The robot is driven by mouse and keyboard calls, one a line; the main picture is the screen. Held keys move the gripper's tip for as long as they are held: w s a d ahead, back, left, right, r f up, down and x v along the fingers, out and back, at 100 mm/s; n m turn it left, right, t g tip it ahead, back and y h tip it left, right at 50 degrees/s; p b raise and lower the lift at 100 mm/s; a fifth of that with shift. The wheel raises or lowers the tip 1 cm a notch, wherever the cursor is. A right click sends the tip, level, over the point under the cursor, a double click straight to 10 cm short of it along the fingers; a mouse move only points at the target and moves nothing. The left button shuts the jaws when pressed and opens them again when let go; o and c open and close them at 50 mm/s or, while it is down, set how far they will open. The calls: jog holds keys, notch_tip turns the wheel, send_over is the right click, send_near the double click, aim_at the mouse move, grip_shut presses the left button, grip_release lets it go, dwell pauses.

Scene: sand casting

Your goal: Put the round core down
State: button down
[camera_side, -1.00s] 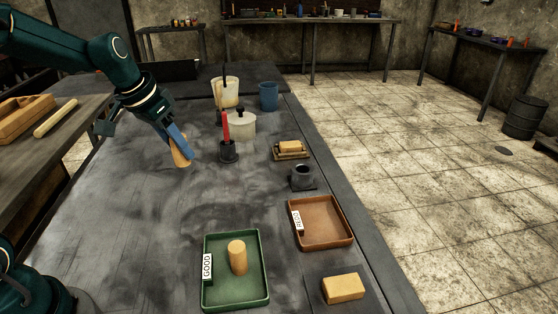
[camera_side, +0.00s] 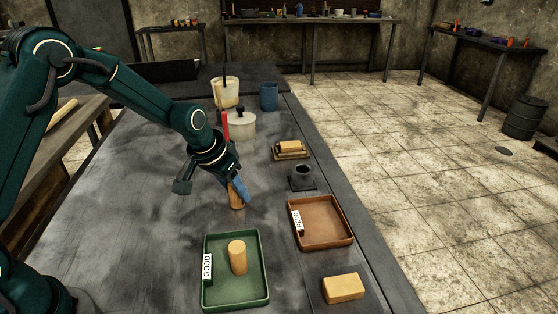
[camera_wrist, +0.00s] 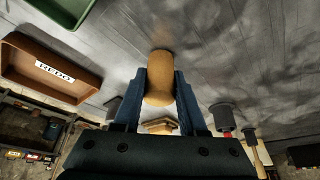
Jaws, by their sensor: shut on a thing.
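My gripper (camera_side: 237,187) is shut on a tan round core (camera_side: 236,200). In the side view the core hangs upright, or nearly so, from the blue fingers, above the dark table between the green tray and the red-handled tool. Whether its lower end touches the table I cannot tell. In the wrist view the core (camera_wrist: 160,80) sits between both fingers (camera_wrist: 160,98).
A dark cup-like fixture (camera_side: 302,178) stands right of my gripper. Behind it is a block on a small stand (camera_side: 290,150). A tan block (camera_side: 343,288) lies at the front right. A lidded pot (camera_side: 242,125), a white bucket (camera_side: 232,92) and a blue cup (camera_side: 268,97) stand farther back.

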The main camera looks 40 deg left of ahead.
jog(key=shift+f, duration=0.15)
jog(key=shift+c, duration=2.3)
grip_release()
jog(key=shift+r, duration=0.45)
jog(key=v, duration=1.1)
jog(key=s+d+r, duration=0.1)
jog(key=s, duration=0.8)
jog(key=s+d+r+t, duration=0.1)
jog(key=s+r, duration=0.1)
jog(key=s, duration=0.7)
jog(key=shift+s+d, duration=0.4)
